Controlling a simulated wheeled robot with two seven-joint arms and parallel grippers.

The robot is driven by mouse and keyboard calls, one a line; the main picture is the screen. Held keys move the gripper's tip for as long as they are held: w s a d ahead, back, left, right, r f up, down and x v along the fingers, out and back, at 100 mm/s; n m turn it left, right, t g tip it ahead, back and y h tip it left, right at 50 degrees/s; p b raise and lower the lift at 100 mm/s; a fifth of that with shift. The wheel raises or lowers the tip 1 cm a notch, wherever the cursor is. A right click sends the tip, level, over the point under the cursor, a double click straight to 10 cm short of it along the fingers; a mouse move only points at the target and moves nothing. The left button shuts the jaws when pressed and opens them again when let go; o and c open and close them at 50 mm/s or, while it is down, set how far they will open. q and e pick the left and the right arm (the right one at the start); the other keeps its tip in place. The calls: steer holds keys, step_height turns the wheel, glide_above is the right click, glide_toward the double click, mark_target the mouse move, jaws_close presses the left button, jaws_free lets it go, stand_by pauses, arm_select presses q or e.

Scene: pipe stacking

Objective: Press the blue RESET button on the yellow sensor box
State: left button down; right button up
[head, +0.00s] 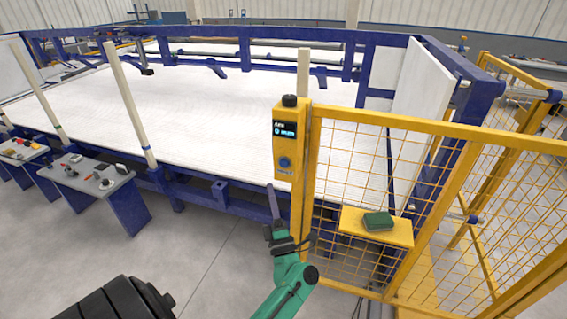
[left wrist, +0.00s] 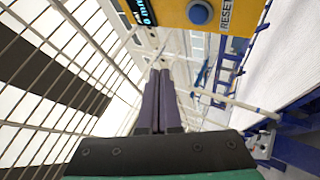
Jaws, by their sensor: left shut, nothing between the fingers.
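The yellow sensor box (head: 290,137) is mounted on a yellow post of the mesh fence, with a small dark display and a black cap on top. Its round blue RESET button (head: 284,162) is low on the front face. My left gripper (head: 271,192) is shut and empty, pointing up, below and slightly left of the box, apart from the button. Its closed fingers (left wrist: 161,78) also show in the left wrist view. My right gripper is not in view.
The yellow mesh fence (head: 385,160) runs right from the box. A small yellow shelf (head: 350,222) on it holds a green item (head: 378,221). A large white-topped blue-framed table (head: 200,110) stands behind. A grey bench (head: 90,178) with controls is at left. Floor between is clear.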

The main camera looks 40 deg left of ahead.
arm_select(q)
steer(key=shift+w, duration=0.15)
steer(key=b, duration=0.5)
glide_toward(284, 163)
steer(key=w+a+r, duration=0.1)
steer(key=a+r, duration=0.3)
steer(key=a, duration=0.1)
steer(key=shift+w+d+r, duration=0.1)
steer(key=shift+d+r, duration=0.05)
steer(key=shift+d, duration=0.05)
stand_by(1.4)
steer(key=shift+w+a+b, duration=0.15)
steer(key=shift+w+b, duration=0.25)
steer(key=shift+b, duration=0.05)
